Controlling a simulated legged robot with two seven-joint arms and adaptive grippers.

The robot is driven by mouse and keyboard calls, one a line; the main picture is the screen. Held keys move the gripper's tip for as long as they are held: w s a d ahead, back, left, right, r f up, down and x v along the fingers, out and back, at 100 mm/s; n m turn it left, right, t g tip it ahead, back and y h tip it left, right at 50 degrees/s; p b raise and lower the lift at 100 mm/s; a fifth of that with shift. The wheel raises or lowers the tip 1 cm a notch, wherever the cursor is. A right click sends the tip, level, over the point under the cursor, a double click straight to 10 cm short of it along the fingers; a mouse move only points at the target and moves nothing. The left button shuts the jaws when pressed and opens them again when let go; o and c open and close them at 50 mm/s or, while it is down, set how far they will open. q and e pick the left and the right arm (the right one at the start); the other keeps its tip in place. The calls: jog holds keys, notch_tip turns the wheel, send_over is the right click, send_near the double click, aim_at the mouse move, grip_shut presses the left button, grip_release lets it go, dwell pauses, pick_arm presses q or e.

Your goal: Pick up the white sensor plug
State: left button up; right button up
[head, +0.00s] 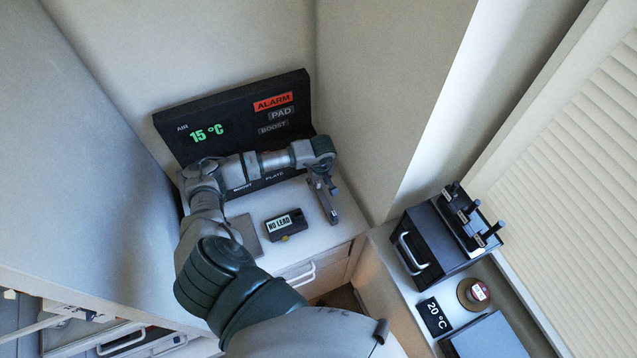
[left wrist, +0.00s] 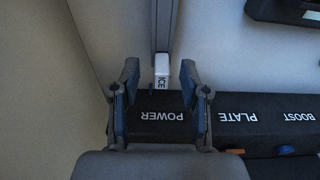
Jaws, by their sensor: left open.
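A small white piece that looks like the white sensor plug (left wrist: 161,65) shows in the left wrist view, at the end of a grey strip, with dark letters like "ICE" just below it. My left gripper (left wrist: 159,74) is open, with one finger on each side of the white piece and a gap on both sides. In the head view my left gripper (head: 326,203) points down at the right end of the white counter. I cannot make out the plug there. My right gripper is not in view.
A black panel (head: 290,87) reading "15 °C" and "ALARM" stands behind the counter. A dark "NO LEAD" box (head: 286,225) lies left of the gripper. A black ledge (left wrist: 262,122) lettered POWER, PLATE, BOOST runs below the fingers. A black handled box (head: 436,252) stands at right.

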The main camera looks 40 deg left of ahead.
aim_at(317, 182)
pick_arm(q)
jog(key=shift+a+f, duration=0.5)
jog(key=shift+f, duration=0.25)
jog(key=shift+d+r, duration=0.1)
jog(key=shift+d, duration=0.15)
jog(key=c, duration=0.8)
jog(key=shift+d, duration=0.2)
grip_shut()
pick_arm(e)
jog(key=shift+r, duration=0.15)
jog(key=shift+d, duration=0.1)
pick_arm(q)
notch_tip(317, 182, up, 10)
jog(key=shift+s+f+b, duration=0.1)
jog(key=shift+s+b, duration=0.05)
jog(key=shift+b, duration=0.8)
jog(key=s+d+r+n+g+p, duration=0.1)
jog(key=s+d+r+n+p, duration=0.1)
jog(key=s+n, duration=1.1)
jog(key=shift+r+n+g+h+p, duration=0.3)
jog(key=shift+r+n+g+p, duration=0.15)
jog(key=shift+n, duration=2.05)
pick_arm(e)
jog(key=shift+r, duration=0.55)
